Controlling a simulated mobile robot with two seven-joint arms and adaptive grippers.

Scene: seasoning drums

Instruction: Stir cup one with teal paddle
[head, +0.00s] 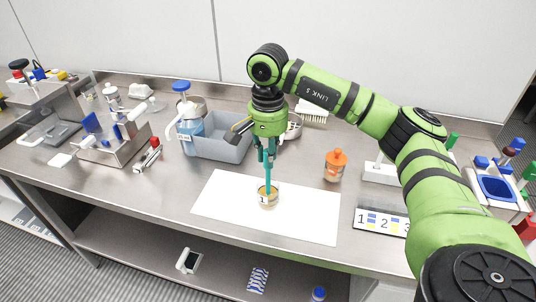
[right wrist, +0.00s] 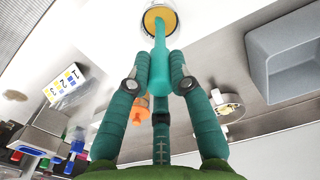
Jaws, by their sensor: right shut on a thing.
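Cup one (head: 268,199) is a small cup with a "1" label and orange-yellow contents. It stands on the white sheet (head: 315,216). The teal paddle (head: 268,180) is upright, with its lower end in the cup. My right gripper (head: 266,155) is above the cup, pointing down, and is shut on the paddle's handle. In the right wrist view the paddle (right wrist: 160,75) runs between the fingers to the cup (right wrist: 159,17), its tip in the contents. How deep the tip sits is hidden. My left gripper is not in view.
A grey bin (head: 222,146) and a blue-topped pump bottle (head: 186,120) stand behind left. A card numbered 1, 2, 3 (head: 382,222) lies at the front right. The sheet around the cup is clear.

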